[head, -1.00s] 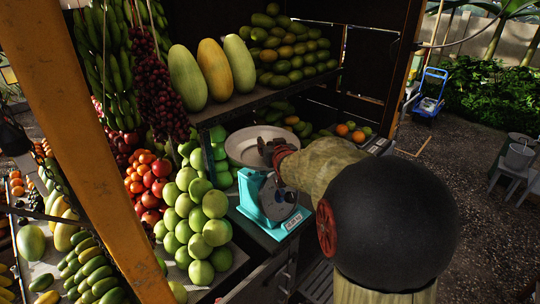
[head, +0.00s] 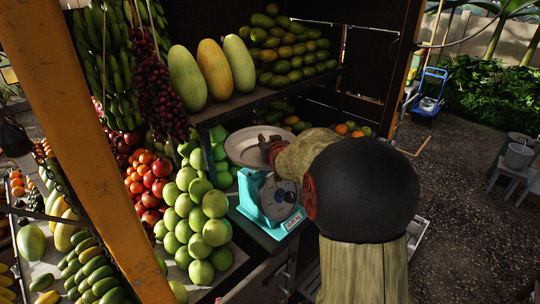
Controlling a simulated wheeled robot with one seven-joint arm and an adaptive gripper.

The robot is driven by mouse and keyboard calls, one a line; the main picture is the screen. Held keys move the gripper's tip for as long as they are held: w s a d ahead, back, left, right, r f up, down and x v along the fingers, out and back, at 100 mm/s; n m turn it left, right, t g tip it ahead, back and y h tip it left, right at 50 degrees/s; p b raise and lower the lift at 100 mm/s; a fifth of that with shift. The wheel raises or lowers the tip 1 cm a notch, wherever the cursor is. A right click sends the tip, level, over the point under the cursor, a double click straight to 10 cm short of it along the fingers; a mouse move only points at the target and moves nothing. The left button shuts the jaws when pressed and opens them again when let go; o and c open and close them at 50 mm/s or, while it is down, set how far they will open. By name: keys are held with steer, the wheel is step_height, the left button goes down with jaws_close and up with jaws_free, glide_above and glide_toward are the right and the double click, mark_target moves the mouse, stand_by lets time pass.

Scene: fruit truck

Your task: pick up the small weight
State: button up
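A teal scale (head: 268,199) with a round dial and a wide pale metal pan (head: 243,149) stands on a narrow counter, right of a pile of green fruit. My gripper (head: 270,150) is over the right part of the pan, small and dark in this view. Its fingers are too unclear to show whether they are open or shut. My arm, with a black rounded joint, covers the area right of the scale. I cannot make out a small weight; it may be hidden behind the gripper or arm.
Green round fruit (head: 190,228) is piled close left of the scale. A shelf (head: 235,105) with large melons (head: 214,68) is above and behind the pan. An orange post (head: 92,130) stands at the front left. Open gravel ground lies to the right.

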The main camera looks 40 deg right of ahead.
jaws_close()
stand_by(0.3)
steer(key=shift+r, duration=0.15)
